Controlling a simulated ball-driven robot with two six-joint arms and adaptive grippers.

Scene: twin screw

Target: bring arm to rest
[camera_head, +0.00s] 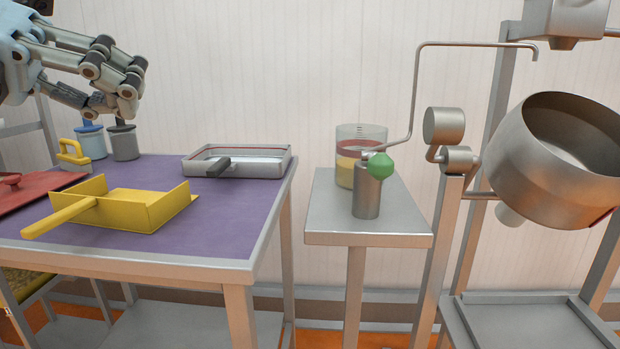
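My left gripper (128,88) hangs in the air at the upper left, above the back left part of the purple-topped table (225,222). Its jointed fingers point right and down. Nothing shows between them, but they overlap in this view, so their opening is unclear. The gripper is apart from the table and the things on it. My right gripper is not in the picture.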

